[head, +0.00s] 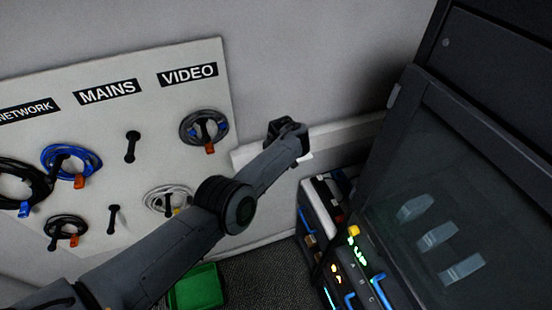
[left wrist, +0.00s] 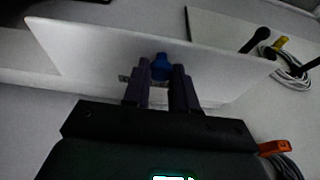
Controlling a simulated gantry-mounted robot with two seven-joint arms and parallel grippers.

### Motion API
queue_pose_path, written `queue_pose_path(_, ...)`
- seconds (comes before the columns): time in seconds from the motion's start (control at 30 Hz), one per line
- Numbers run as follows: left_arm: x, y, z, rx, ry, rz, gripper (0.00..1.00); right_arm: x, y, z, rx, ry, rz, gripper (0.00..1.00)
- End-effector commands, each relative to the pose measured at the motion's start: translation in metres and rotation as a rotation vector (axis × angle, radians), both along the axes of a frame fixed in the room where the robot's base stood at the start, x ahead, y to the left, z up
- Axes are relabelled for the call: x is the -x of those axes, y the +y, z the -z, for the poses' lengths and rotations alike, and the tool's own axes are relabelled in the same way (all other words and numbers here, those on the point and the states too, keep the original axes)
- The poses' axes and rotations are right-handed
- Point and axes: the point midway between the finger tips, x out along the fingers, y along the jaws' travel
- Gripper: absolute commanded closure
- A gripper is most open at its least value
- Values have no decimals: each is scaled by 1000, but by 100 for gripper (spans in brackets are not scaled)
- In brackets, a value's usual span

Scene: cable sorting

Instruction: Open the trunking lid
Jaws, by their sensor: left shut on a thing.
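The trunking lid is a white panel (left wrist: 90,60) that fills the upper middle of the left wrist view. A blue tab (left wrist: 160,66) sits on it. My left gripper (left wrist: 162,88) has its two dark fingers closed around the tab. In the head view the left gripper (head: 288,138) is at the white trunking (head: 345,133) on the wall, right of the cable board. A bright piece of the lid (head: 244,156) shows left of the gripper; the rest is hidden behind my arm. The lid looks tilted away from the wall strip. My right gripper is not in view.
The cable board (head: 70,118) holds several coiled cables on pegs. A dark cabinet (head: 440,100) stands at right. A case with lit devices and blue cables (head: 345,255) stands below it. A green bin (head: 196,288) is on the floor.

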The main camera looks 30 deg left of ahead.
Motion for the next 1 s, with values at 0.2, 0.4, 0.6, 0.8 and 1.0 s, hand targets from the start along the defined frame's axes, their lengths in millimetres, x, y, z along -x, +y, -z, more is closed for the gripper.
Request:
queue_pose_path(0.2,-4,9,-6,-18,-18,-4,61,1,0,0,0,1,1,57)
queue_pose_path(0.4,-2,6,-3,-13,-10,-3,48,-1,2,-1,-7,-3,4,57)
queue_pose_path(0.6,-1,4,-3,-10,-8,-3,48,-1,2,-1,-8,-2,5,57)
queue_pose_path(0.8,1,-1,-20,-9,-8,-3,48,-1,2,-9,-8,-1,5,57)
queue_pose_path(1.0,7,-9,-51,-10,-10,-4,48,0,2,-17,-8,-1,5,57)
